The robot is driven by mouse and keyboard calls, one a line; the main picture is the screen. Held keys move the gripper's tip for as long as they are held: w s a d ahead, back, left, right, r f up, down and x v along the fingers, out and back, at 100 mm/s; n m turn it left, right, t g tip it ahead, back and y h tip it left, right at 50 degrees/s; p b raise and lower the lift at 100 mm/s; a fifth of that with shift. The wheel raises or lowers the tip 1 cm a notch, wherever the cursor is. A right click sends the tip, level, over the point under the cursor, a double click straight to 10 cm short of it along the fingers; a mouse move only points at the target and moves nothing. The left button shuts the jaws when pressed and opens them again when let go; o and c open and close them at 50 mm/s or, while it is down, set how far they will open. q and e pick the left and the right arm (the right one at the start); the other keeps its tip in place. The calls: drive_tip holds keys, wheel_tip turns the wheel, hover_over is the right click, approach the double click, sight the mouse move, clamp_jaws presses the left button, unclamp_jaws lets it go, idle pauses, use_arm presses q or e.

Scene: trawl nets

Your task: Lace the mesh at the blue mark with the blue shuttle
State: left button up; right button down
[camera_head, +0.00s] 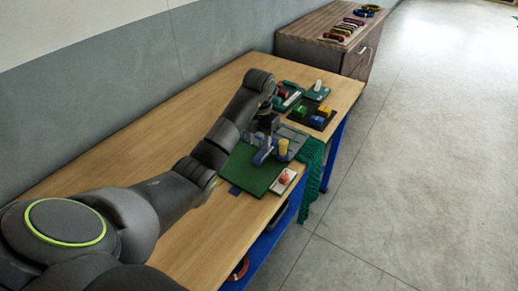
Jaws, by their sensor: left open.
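My left arm reaches in from the left over the table. My left gripper (263,141) is open and points down above the green board (250,176). A blue piece (261,157), perhaps the blue shuttle, is right below or between the fingers; I cannot tell whether they touch it. Green netting (312,164) hangs over the table's right edge, beside the board. A small blue patch (235,190) shows at the board's near left edge; I cannot tell whether it is the blue mark. The mesh detail is too small to make out. My right gripper is not in view.
A yellow cylinder (284,147) stands right of the gripper. A white block with a red knob (286,178) lies nearer. The wooden table (160,144) is bare at left.

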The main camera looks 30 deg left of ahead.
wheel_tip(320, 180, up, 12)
drive_tip(key=p, duration=1)
drive_tip(key=shift+p, duration=0.4)
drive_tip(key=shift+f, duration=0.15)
